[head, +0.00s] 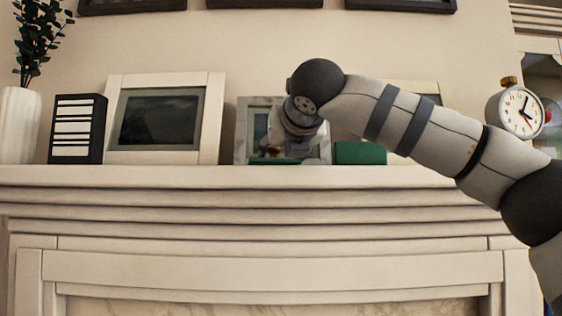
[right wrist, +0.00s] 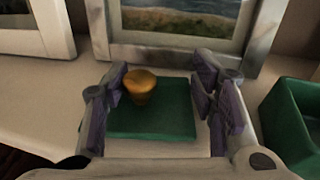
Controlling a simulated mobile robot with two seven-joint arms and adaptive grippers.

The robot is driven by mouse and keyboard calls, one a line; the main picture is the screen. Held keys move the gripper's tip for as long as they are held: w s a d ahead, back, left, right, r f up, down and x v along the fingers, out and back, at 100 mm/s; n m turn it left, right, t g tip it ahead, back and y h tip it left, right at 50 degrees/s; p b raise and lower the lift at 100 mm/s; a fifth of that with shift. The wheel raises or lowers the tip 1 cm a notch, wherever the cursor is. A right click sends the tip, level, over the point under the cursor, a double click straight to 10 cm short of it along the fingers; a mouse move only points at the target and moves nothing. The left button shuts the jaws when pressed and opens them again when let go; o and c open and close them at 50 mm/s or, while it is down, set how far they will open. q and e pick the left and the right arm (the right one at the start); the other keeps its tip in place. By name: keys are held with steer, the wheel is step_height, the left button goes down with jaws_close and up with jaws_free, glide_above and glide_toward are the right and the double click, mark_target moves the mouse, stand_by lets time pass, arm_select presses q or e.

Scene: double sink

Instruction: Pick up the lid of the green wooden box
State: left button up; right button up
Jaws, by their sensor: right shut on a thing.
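The green lid (right wrist: 160,118) with a round gold knob (right wrist: 140,85) lies flat between the fingers of my right gripper (right wrist: 162,76) in the right wrist view. The gripper is shut on the lid, with one finger at each side. In the head view the lid shows as a thin green strip (head: 272,161) at the mantel's level, below my right gripper (head: 284,147). I cannot tell whether it touches the shelf. The green box (head: 361,153) stands to the right, partly behind my arm. In the right wrist view the box (right wrist: 288,118) is open on top. My left gripper is out of view.
The white mantel (head: 130,178) is a narrow shelf. A framed picture (head: 242,140) stands close behind the lid. A white frame (head: 213,115), a black striped box (head: 77,128) and a vase (head: 20,125) stand left. A clock (head: 517,110) stands right.

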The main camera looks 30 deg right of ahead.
step_height(320, 180, up, 3)
steer(key=shift+r, duration=0.15)
steer(key=s+d+r, duration=0.4)
steer(key=s+r, duration=0.5)
steer(key=s, duration=0.3)
steer(key=shift+s+d+r, duration=0.3)
steer(key=shift+d, duration=0.05)
steer(key=s+r+m+h, duration=0.1)
steer(key=s, duration=0.1)
steer(key=s+a+r+m+g+h, duration=0.1)
steer(key=s+r, duration=0.1)
steer(key=s+r+h, duration=0.1)
steer(key=s, duration=0.1)
steer(key=shift+s+a+r+m+g+h, duration=0.2)
steer(key=shift+a+m+g+h, duration=0.1)
steer(key=shift+a+m+g, duration=0.1)
glide_above(358, 156)
steer(key=s+d, duration=0.1)
steer(key=d, duration=0.1)
step_height(358, 156, down, 5)
steer(key=f, duration=0.2)
steer(key=w+d+f, duration=0.1)
steer(key=f, duration=0.2)
steer(key=w+d+f, duration=0.1)
steer(key=f, duration=0.1)
steer(key=shift+w+d+f, duration=0.1)
steer(key=shift+w+f, duration=0.05)
steer(key=shift+f, duration=0.25)
